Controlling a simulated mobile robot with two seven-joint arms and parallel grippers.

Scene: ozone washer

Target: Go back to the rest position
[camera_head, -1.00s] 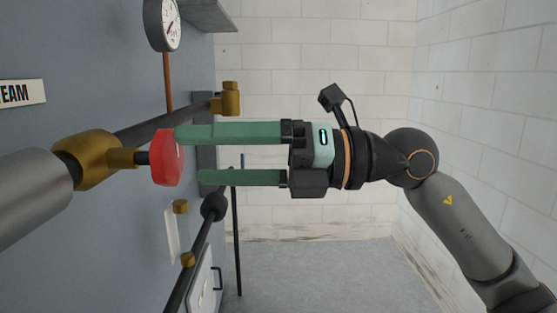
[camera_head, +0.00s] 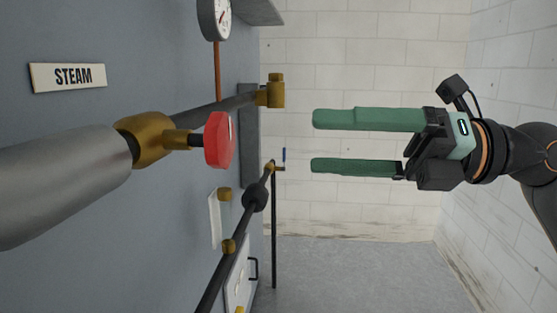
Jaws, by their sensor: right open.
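My right gripper (camera_head: 313,142) is open and empty, with two long green fingers pointing left, in the right half of the head view. The red valve handle (camera_head: 219,140) sits to the left of the fingertips, on a brass valve body (camera_head: 149,139) at the end of a thick grey pipe (camera_head: 62,180). There is a clear gap between the fingertips and the red handle. My left gripper is not in view.
A "STEAM" sign (camera_head: 68,77) is on the blue-grey panel at the left. A round gauge (camera_head: 214,18) is at the top, and thin dark pipes with brass fittings (camera_head: 276,91) run along the panel. White block walls (camera_head: 350,60) and open floor (camera_head: 350,270) lie behind.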

